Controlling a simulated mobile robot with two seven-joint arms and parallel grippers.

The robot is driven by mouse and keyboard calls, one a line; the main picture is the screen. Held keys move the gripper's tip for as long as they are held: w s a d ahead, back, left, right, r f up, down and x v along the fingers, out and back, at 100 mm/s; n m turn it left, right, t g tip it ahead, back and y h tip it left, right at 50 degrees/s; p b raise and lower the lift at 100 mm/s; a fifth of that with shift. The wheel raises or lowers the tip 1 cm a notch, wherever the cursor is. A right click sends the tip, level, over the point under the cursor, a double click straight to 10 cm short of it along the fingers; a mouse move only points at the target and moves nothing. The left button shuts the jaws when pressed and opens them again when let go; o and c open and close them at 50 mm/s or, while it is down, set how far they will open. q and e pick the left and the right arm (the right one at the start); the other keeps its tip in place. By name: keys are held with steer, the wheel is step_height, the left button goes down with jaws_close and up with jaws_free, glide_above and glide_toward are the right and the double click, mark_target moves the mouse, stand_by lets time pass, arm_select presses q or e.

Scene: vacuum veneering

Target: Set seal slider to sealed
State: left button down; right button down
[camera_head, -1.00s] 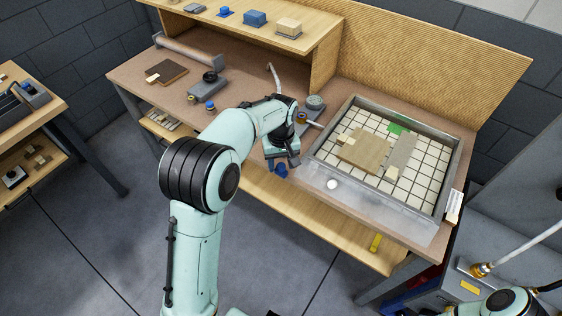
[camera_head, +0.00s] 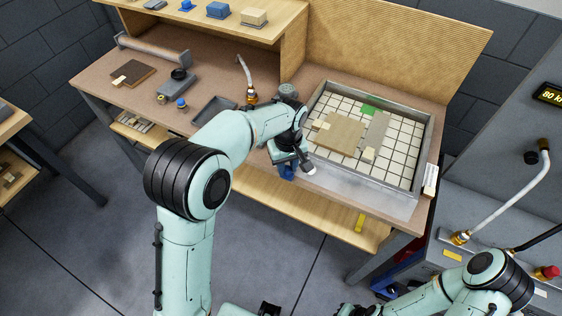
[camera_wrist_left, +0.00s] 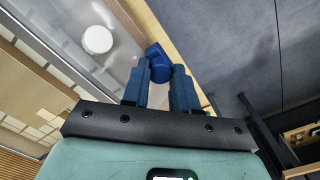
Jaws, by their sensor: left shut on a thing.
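The shallow framed vacuum bed (camera_head: 424,150) stands on the bench with a gridded floor and wooden pieces inside. A round white knob (camera_head: 310,169) sits on its clear front strip, and also shows in the left wrist view (camera_wrist_left: 97,40). My left gripper (camera_head: 288,172) is at the front left edge of the bed, beside the white knob. In the left wrist view its blue fingers (camera_wrist_left: 160,88) close on a blue knob (camera_wrist_left: 159,64), perhaps the seal slider's handle. The slider's track and markings cannot be made out. My right gripper (camera_head: 358,311) is barely in view at the bottom edge.
A grey tray (camera_head: 207,119), a hose fitting (camera_head: 250,97) and a grey tool (camera_head: 176,88) lie on the bench left of the bed. A grey cabinet (camera_head: 500,195) with a hose stands at right. A lower shelf (camera_head: 260,188) runs beneath the bench front.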

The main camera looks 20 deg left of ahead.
arm_select(q)
steer(key=c, duration=0.9)
jaws_free()
steer(key=shift+o, duration=0.2)
steer(key=shift+a, duration=0.15)
